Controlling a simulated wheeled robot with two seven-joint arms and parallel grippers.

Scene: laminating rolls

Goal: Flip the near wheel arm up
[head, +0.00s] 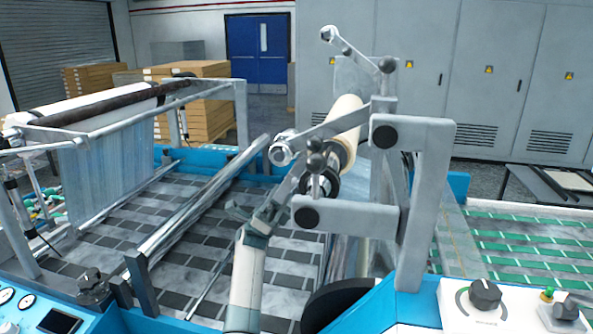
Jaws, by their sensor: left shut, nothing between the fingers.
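The near wheel arm (335,125) is a grey metal bar. It slopes down to the left from the grey bracket (418,190) to a small wheel (281,154) at its end. The far wheel arm (352,47) is tilted up, with its wheel at the upper left end. My left gripper (291,182) is shut and empty, just below the near wheel and the bar. I cannot tell whether it touches the bar. A ball-ended lever (315,165) stands right beside it and partly overlaps this area. My right gripper is not in view.
A cream roll (346,132) lies behind the near arm. Steel rollers (200,205) cross the machine bed on the left. A control panel (480,310) with a knob is at the lower right. There is open air above the near arm's wheel.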

